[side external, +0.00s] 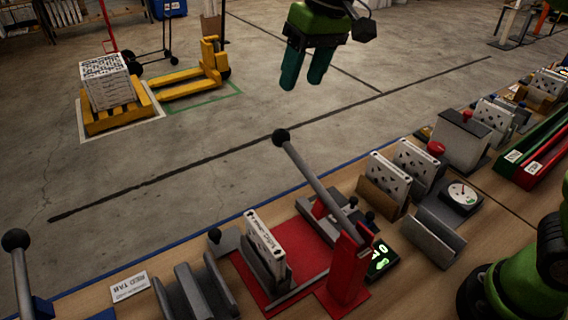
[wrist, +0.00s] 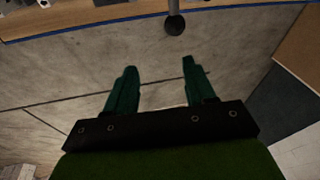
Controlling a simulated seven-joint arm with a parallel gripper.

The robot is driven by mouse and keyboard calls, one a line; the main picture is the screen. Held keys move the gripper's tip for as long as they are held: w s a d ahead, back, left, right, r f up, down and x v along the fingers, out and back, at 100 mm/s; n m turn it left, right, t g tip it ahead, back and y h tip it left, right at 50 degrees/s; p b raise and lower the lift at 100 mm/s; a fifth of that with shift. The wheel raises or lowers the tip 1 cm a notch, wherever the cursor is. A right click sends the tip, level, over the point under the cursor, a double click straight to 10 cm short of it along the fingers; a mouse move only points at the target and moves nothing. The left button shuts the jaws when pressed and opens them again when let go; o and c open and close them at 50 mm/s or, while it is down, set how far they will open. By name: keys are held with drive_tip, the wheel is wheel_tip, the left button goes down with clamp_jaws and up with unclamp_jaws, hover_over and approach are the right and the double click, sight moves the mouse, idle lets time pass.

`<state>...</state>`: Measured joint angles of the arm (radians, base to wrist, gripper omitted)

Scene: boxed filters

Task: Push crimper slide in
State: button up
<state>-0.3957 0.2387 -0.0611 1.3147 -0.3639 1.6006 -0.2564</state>
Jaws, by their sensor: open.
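The crimper has a red upright (side external: 348,268) on the bench and a long grey lever (side external: 318,186) that rises to a black ball knob (side external: 280,137). A red plate (side external: 300,240) lies beside the upright. A grey holder (side external: 262,268) on the plate holds an upright white boxed filter (side external: 264,243). My gripper (side external: 302,82) is open and empty, high above the floor beyond the bench, apart from the crimper. In the wrist view its green fingers (wrist: 159,68) are spread; a black ball knob (wrist: 175,25) shows beyond them.
Grey slotted blocks (side external: 195,290) and a "FEED TAB" card (side external: 130,287) lie left of the plate. Filters in holders (side external: 385,180), a dial gauge (side external: 462,194) and a lit display (side external: 382,258) stand to the right. Another ball-topped lever (side external: 16,240) rises at far left. The floor below my gripper is clear.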

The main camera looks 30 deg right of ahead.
idle(0.3)
drive_tip(key=n+g+h, duration=0.2)
drive_tip(key=n, duration=0.1)
hover_over(215, 232)
wheel_tip(215, 232, down, 13)
wheel_tip(215, 232, down, 16)
drive_tip(key=shift+f, duration=0.2)
clamp_jaws()
